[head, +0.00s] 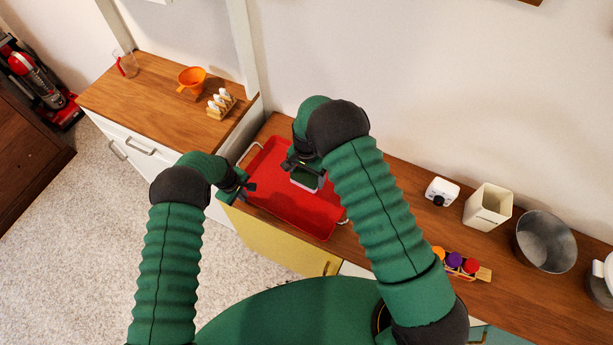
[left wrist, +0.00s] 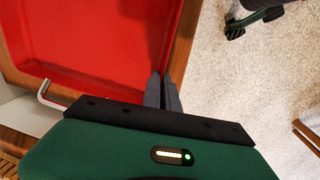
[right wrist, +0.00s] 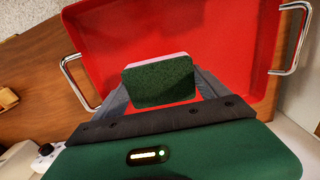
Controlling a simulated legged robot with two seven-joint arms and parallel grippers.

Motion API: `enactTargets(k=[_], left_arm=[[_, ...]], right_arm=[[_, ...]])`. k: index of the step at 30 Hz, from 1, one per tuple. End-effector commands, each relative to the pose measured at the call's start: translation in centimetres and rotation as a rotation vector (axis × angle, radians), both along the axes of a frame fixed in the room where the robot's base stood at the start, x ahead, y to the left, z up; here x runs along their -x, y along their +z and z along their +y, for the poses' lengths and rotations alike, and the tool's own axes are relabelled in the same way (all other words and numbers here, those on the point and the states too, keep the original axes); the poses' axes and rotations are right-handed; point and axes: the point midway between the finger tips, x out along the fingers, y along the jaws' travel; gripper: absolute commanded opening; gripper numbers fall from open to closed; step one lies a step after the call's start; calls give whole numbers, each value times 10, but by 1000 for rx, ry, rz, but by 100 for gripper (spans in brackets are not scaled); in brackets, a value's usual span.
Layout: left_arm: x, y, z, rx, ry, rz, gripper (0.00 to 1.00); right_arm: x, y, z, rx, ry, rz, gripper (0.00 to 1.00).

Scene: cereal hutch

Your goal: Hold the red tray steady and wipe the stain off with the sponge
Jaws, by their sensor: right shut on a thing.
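The red tray (head: 310,213) lies on the wooden counter, with metal handles at its ends. My right gripper (head: 300,165) is shut on the sponge (head: 307,180), over the tray's interior. In the right wrist view the sponge (right wrist: 160,85) is a dark green block with a pale layer, between the two fingers. I cannot tell whether it touches the tray floor. My left gripper (head: 247,187) is at the tray's near-left edge. In the left wrist view its fingers (left wrist: 163,92) are close together at the tray's rim; whether they pinch it is unclear. No stain is visible.
Right of the tray stand a small rack with colored lids (head: 455,262), a white device (head: 442,191), a cream container (head: 488,206) and a metal bowl (head: 546,241). On the left counter are an orange funnel (head: 191,77), a rack (head: 221,103) and a glass jug (head: 127,65).

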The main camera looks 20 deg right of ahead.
Motion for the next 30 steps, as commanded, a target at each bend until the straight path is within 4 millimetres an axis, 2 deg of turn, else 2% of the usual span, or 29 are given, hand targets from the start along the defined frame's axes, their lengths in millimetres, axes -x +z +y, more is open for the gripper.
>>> enactTargets(k=[10,16,26,30], left_arm=[[0,0,0,1,0,-1,0],[0,0,0,0,0,0,28],[0,2,0,0,0,0,29],[1,23,2,1,1,-2,29]], right_arm=[[0,0,0,0,0,0,47],[0,0,0,0,0,0,47],[0,0,0,0,0,0,47],[0,0,0,0,0,0,47]])
